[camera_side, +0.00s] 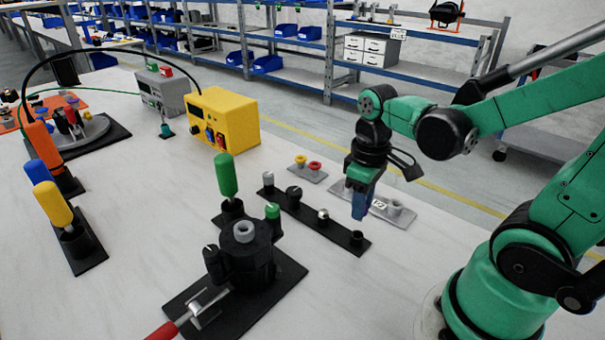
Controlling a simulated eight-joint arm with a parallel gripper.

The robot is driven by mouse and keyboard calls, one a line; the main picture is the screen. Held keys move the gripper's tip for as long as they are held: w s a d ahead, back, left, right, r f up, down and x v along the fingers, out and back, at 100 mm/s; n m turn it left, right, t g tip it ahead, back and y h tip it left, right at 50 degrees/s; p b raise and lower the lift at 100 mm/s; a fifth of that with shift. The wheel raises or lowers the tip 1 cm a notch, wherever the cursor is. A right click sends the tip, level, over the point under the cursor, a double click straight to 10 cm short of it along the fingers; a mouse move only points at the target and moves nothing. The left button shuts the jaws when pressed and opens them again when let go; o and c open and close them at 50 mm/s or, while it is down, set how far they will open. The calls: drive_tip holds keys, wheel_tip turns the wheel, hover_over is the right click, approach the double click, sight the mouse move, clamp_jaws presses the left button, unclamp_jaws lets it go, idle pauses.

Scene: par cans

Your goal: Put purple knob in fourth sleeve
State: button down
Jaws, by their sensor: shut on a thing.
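My gripper (360,211) points straight down over the right end of a black bar (308,210) with a row of sleeves. Its blue fingers are shut. The purple knob cannot be told apart from the fingers; what they hold is mostly hidden. A sleeve (357,239) at the bar's right end is just below the fingertips, with a small gap showing. The other sleeves hold a silver knob (268,179), a black knob (294,193) and a pale-topped knob (323,213).
A grey tray (378,207) with a grey cup (395,206) is just behind my gripper. A black fixture (243,253) with green-handled pieces stands left of the bar. A yellow box (222,118) is farther back. The front right table is clear.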

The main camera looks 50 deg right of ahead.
drive_tip(key=shift+f, duration=2.3)
drive_tip(key=shift+f, duration=0.1)
drive_tip(key=c, duration=1)
unclamp_jaws()
drive_tip(key=shift+o, duration=0.2)
drive_tip(key=o, duration=0.6)
drive_tip(key=shift+c, duration=0.2)
drive_tip(key=shift+r, duration=2.8)
